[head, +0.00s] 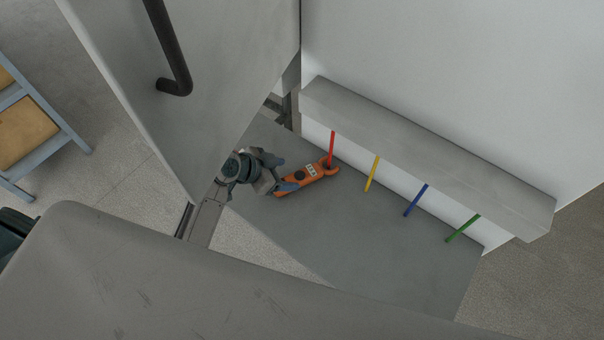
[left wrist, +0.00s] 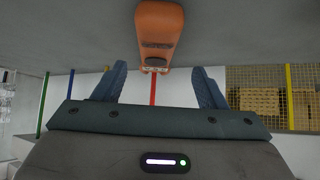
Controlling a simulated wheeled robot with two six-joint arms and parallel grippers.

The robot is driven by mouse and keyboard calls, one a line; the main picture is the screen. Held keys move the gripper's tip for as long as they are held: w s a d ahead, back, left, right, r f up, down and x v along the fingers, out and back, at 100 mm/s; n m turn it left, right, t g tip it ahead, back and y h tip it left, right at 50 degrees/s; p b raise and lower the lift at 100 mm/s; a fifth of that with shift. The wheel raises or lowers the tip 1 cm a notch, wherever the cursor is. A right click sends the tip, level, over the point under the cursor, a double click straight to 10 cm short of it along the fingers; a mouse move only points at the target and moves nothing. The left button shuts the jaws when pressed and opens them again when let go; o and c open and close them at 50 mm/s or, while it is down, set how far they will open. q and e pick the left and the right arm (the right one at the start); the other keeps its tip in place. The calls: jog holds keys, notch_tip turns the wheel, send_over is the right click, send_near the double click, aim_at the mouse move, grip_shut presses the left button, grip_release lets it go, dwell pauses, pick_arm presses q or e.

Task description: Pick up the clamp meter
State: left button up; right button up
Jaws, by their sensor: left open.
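The orange clamp meter (head: 305,180) shows at the middle of the head view, over a grey panel. Its hooked jaw end is at the lower end of a red rod (head: 332,145); I cannot tell whether the jaw is around the rod. My left gripper (head: 287,174) is at the meter's body end, with its blue fingers open. In the left wrist view, the meter (left wrist: 158,30) is ahead, roughly in line with the gap between the open fingers (left wrist: 160,82). I see no contact. My right gripper is not in view.
Yellow (head: 372,173), blue (head: 416,200) and green (head: 463,228) rods stick out below a grey ledge (head: 420,145). A large grey panel with a dark handle (head: 175,50) stands close to my left arm. Another grey surface (head: 200,280) fills the lower left.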

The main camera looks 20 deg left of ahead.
aim_at(298, 176)
pick_arm(q)
jog(key=shift+w+d+f+p, duration=0.25)
jog(key=shift+d+p, duration=0.1)
jog(key=shift+p, duration=0.1)
jog(key=p+x, duration=0.1)
jog(key=x, duration=0.3)
jog(key=shift+d+f+p, duration=0.15)
jog(key=shift+d+p, duration=0.05)
jog(key=shift+p, duration=0.15)
jog(key=shift+s, duration=0.15)
jog(key=c, duration=1.3)
